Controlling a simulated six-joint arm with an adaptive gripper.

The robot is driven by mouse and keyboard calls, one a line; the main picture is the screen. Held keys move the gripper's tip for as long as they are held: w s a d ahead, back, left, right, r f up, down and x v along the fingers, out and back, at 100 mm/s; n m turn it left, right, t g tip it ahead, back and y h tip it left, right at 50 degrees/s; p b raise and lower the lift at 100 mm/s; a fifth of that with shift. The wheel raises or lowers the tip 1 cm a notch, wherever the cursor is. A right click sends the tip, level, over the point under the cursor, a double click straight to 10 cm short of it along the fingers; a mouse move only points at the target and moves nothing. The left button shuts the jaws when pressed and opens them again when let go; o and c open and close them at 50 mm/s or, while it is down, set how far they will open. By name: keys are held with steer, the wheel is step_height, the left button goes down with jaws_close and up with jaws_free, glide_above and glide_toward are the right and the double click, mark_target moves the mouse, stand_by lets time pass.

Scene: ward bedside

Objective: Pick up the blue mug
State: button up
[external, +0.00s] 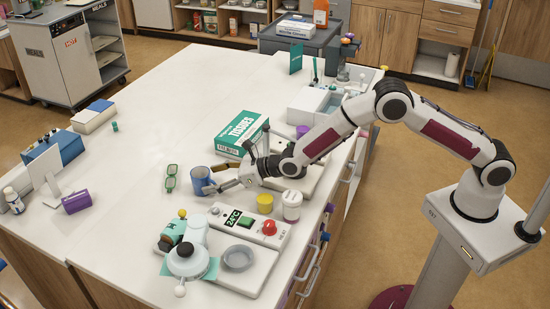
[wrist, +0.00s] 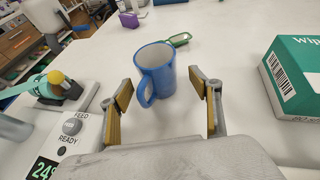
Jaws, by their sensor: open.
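The blue mug (external: 202,181) stands upright on the white table, left of my arm's end in the external view. In the wrist view the mug (wrist: 155,72) is ahead of my gripper (wrist: 165,108), roughly between the line of its two fingers, with its handle toward the lower left. My gripper (external: 222,182) is open, with the fingers spread wide and nothing held. Its fingertips are close to the mug in the external view. I cannot tell whether either finger touches it.
A green tissue box (external: 242,136) stands behind my gripper. A yellow cup (external: 265,203), a white jar (external: 292,205) and a control panel (external: 245,223) are in front. The table's middle left is clear.

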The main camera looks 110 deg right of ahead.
mark_target(204, 183)
steer(key=shift+w+d+f, duration=0.3)
steer(key=shift+w+f, duration=0.4)
steer(key=shift+f, duration=0.05)
steer(key=shift+x, duration=1.25)
steer(key=c, duration=1.4)
